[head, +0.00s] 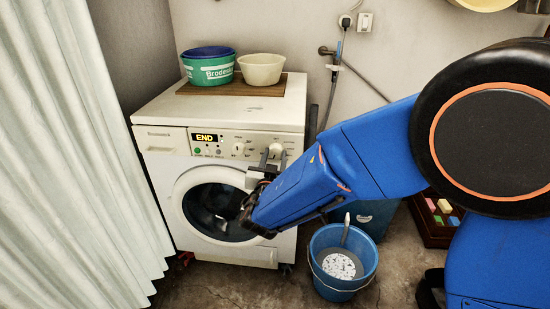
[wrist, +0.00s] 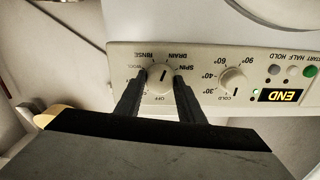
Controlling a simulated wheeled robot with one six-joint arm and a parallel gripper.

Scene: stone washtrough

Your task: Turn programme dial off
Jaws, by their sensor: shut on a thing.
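The programme dial (wrist: 160,77) is a round cream knob on the washing machine's control panel (wrist: 205,62). In the wrist view the panel appears upside down, with RINSE, DRAIN, SPIN and OFF printed around this dial. A dark mark on the dial slants up and slightly right, on the side away from OFF; its exact setting is hard to read. My gripper (wrist: 159,82) is shut on the dial, one finger on each side. In the head view my gripper (head: 273,158) reaches the right part of the panel and partly hides the dial.
A temperature dial (wrist: 234,80) sits beside the programme dial. The display (head: 204,138) reads END. Basins (head: 262,69) stand on a board on the machine (head: 165,110). A blue bucket (head: 343,285) stands on the floor at right; a pale curtain (head: 75,150) hangs at left.

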